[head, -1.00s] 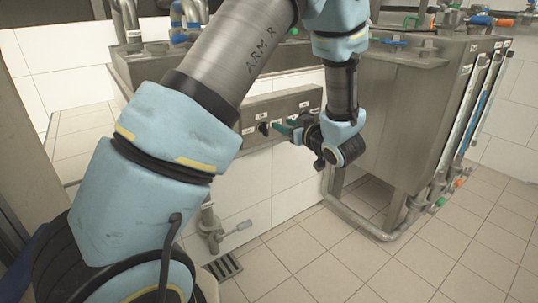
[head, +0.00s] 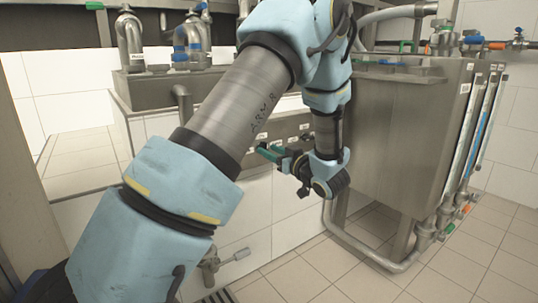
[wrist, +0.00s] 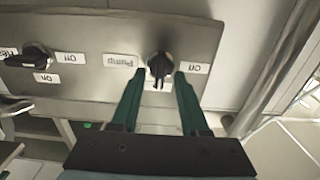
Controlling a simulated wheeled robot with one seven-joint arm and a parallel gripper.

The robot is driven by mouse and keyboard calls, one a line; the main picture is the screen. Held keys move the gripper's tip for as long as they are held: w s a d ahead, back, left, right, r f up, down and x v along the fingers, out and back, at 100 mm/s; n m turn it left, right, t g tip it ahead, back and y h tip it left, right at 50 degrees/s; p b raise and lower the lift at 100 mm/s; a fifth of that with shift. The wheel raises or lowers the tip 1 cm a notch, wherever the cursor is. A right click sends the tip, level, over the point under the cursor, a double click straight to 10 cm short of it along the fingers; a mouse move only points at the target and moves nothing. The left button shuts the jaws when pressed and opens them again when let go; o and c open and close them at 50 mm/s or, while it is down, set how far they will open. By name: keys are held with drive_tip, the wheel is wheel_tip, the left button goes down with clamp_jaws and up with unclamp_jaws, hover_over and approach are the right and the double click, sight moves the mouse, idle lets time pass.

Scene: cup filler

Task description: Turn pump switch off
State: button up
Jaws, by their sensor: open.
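The pump switch (wrist: 159,68) is a black knob on a grey metal panel (wrist: 105,30), seen upside down in the wrist view. A "Pump" label lies left of it and an "Off" label right of it. The knob's bar points down in that view, over a label that is mostly hidden. My gripper (wrist: 159,76) is open. Its two green fingers stand on either side of the knob, with visible gaps; I cannot tell whether they touch the panel. In the head view my gripper (head: 266,150) is at the panel front, and the knob cannot be made out.
A second black switch (wrist: 32,57) with its own "Off" and "On" labels sits left on the panel in the wrist view. A large metal tank (head: 400,140) with pipes stands right of my arm in the head view. Tiled floor (head: 300,280) lies below.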

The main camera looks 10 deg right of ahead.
drive_tip(key=shift+w+a, duration=0.2)
drive_tip(key=shift+w, duration=0.3)
clamp_jaws()
idle(0.3)
